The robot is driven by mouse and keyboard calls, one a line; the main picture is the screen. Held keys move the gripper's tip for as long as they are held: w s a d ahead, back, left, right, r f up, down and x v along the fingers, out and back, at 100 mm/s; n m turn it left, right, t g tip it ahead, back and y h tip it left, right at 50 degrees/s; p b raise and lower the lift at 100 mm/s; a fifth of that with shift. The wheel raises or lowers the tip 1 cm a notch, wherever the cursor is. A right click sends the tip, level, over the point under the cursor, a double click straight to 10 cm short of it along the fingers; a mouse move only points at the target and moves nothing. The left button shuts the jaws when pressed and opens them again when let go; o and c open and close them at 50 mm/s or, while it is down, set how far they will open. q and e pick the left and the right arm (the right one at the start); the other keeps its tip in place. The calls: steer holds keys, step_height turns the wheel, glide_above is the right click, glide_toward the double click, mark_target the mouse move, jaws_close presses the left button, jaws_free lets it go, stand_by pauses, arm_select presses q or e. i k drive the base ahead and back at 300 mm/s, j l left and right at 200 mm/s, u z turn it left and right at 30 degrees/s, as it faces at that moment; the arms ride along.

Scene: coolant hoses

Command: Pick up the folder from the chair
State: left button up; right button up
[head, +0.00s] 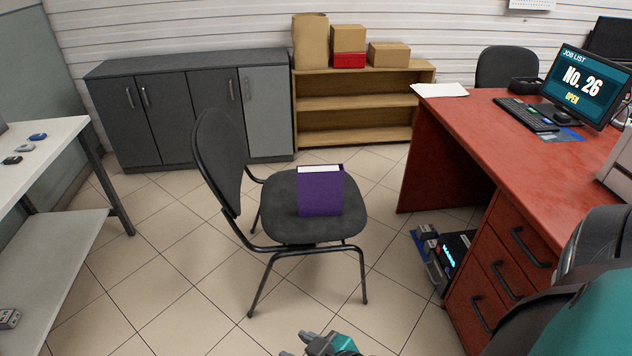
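The folder (320,192) is a purple, upright box-like binder with white pages showing along its top edge. It stands on the seat of the dark grey chair (282,222), with its broad side facing me. The chair stands on the tiled floor with its backrest to the left. One gripper (308,343), apparently my right, shows at the bottom edge, well below and in front of the chair and apart from the folder. It is partly cut off, and its finger opening is unclear. My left gripper is out of view.
A red desk (520,145) with a monitor (585,85) stands on the right, with equipment (445,255) on the floor beside it. A white table (35,160) stands on the left. Cabinets (190,110) and a wooden shelf (355,105) line the wall. The floor before the chair is clear.

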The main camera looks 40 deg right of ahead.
mark_target(320, 187)
steer(key=i+l, duration=0.25)
steer(key=l, duration=0.15)
steer(key=i+l, duration=0.25)
steer(key=l, duration=0.15)
steer(key=i+l, duration=0.25)
steer(key=l, duration=0.15)
steer(key=i+l, duration=0.3)
steer(key=l+u, duration=0.05)
steer(key=l, duration=0.05)
